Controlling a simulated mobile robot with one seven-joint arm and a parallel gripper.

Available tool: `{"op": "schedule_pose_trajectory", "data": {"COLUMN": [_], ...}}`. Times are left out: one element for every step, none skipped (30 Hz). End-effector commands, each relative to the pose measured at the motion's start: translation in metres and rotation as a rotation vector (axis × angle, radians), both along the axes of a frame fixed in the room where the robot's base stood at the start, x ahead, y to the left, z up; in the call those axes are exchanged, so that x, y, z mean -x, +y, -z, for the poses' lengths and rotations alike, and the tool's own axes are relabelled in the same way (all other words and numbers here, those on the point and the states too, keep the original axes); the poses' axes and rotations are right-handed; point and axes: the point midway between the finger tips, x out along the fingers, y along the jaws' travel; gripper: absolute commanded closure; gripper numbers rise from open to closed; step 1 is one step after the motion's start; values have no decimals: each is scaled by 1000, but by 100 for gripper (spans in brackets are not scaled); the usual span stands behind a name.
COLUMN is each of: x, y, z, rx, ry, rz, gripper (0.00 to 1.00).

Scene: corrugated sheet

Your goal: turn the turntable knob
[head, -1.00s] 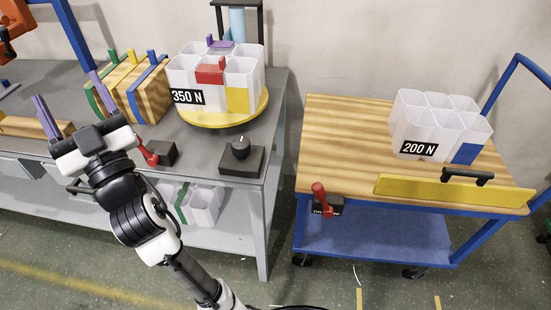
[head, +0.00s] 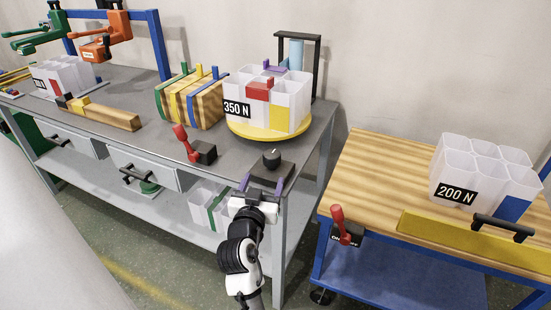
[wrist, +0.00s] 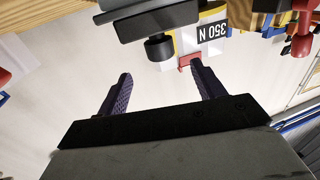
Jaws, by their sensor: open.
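The turntable knob (head: 271,158) is a black round knob with a white mark on a dark box (head: 262,174) at the front edge of the grey workbench. The yellow turntable (head: 250,130) stands behind it and carries a white multi-cell container (head: 290,110) labelled 350 N. My gripper (head: 262,187) is open with purple fingers, just in front of the knob box and apart from the knob. In the wrist view the knob (wrist: 159,48) hangs beyond the open, empty fingers (wrist: 162,90), between their lines.
A red lever (head: 183,137) on a dark box stands left of the knob. Wooden blocks with coloured clamps (head: 205,105) are behind it. A wooden cart (head: 375,165) at right bears a 200 N container (head: 465,165) and another red lever (head: 339,218).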

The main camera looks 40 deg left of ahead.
Motion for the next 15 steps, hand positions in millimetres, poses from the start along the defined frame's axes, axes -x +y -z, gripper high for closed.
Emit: {"op": "schedule_pose_trajectory", "data": {"x": [-10,-16,-25,-31,-37,-44,-50,-55,-62,-67,-72,-77,-81,-84,-89], "y": [5,7,11,14,17,21,24,27,31,33,35,38,40,42,44], "z": [-3,-3,-4,-4,-4,-4,-4,-4,-4,-4,-3,-3,-3,-3,-2], "rx": [1,1,1,1,1,2,1,1,0,0,0,0,1,0,0], "ry": [-2,-2,-3,-2,-2,-3,-3,-2,-2,-2,-1,-1,-2,-2,-2], "rz": [3,3,3,3,3,2,2,2,1,1,1,1,1,0,0], "gripper": [32,32,32,32,32,32,32,32,32,32,32,32,32,32,32]}}
